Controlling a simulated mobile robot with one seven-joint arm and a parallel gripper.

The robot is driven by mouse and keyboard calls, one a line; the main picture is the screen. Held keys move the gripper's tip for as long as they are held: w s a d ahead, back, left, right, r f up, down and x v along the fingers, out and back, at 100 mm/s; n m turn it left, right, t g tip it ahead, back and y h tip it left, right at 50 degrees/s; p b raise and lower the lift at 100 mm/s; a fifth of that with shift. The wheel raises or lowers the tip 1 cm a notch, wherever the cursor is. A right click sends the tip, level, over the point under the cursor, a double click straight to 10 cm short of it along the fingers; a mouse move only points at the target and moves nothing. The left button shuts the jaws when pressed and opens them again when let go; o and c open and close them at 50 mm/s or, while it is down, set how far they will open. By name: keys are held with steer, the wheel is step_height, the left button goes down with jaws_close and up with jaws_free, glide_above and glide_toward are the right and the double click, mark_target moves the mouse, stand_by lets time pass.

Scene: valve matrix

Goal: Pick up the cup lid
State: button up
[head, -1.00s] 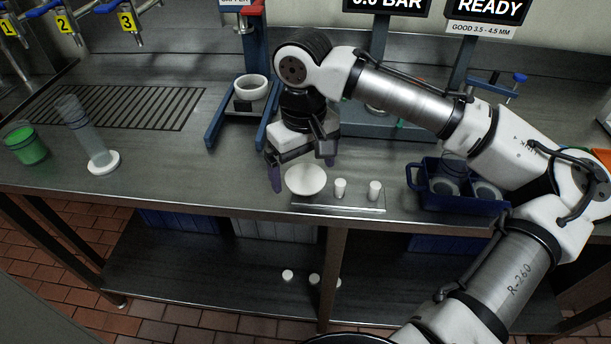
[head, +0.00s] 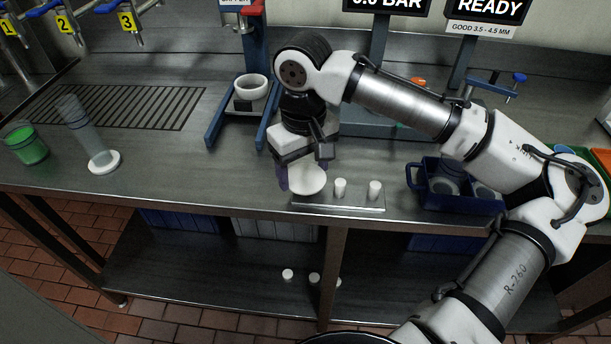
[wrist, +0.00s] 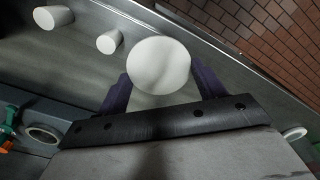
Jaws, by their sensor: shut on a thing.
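The cup lid (head: 308,180) is a round white disc at the front of the steel counter, by the left end of a small metal strip. It also shows in the wrist view (wrist: 159,65), between the two dark purple fingers. My gripper (head: 301,178) is shut on the lid, with a finger against its left side. In the head view the far finger is partly hidden. I cannot tell whether the lid is clear of the counter.
Two small white cylinders (head: 340,187) (head: 375,190) stand on the metal strip (head: 350,205) just right of the lid. A blue bin (head: 450,197) holding grey cups stands further right. A press stand (head: 248,100) with a white ring is behind left. A clear tube (head: 85,130) and a green cup (head: 25,145) stand far left.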

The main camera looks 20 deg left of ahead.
steer(key=shift+c, duration=0.6)
steer(key=shift+r, duration=0.1)
